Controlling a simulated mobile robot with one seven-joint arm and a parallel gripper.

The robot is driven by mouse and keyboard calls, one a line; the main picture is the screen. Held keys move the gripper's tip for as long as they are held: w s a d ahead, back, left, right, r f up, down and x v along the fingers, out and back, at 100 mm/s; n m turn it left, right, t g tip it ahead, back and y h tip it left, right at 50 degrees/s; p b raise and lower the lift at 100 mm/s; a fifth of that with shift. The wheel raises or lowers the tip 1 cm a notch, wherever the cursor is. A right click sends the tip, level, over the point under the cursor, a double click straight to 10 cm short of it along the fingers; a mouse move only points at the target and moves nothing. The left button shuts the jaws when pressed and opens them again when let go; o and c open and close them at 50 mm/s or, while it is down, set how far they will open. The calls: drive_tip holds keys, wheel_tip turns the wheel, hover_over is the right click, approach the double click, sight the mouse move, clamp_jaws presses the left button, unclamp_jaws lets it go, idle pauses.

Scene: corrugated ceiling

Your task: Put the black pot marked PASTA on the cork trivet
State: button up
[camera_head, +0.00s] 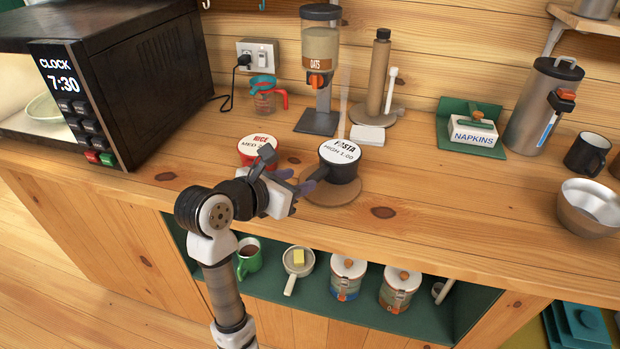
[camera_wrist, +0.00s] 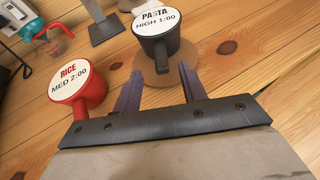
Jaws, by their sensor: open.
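The black pot marked PASTA (camera_head: 341,170) has a white lid and sits on the round cork trivet (camera_head: 333,193) on the wooden counter. In the wrist view the black pot (camera_wrist: 157,37) stands upright on the cork trivet (camera_wrist: 144,94), with its handle pointing toward my gripper. My gripper (camera_head: 296,180) is open just to the left of the pot. In the wrist view my gripper's fingers (camera_wrist: 160,84) are spread, with the pot's handle end just ahead of the gap between them, and nothing is held.
A red pot marked RICE (camera_head: 259,149) stands close on the left, partly behind my gripper. The oats dispenser (camera_head: 319,75) and a paper-towel stand (camera_head: 378,80) are behind. A napkin box (camera_head: 473,132) and metal bowl (camera_head: 590,205) are to the right. Counter between is clear.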

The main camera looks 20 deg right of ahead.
drive_tip(key=shift+v, duration=1.7)
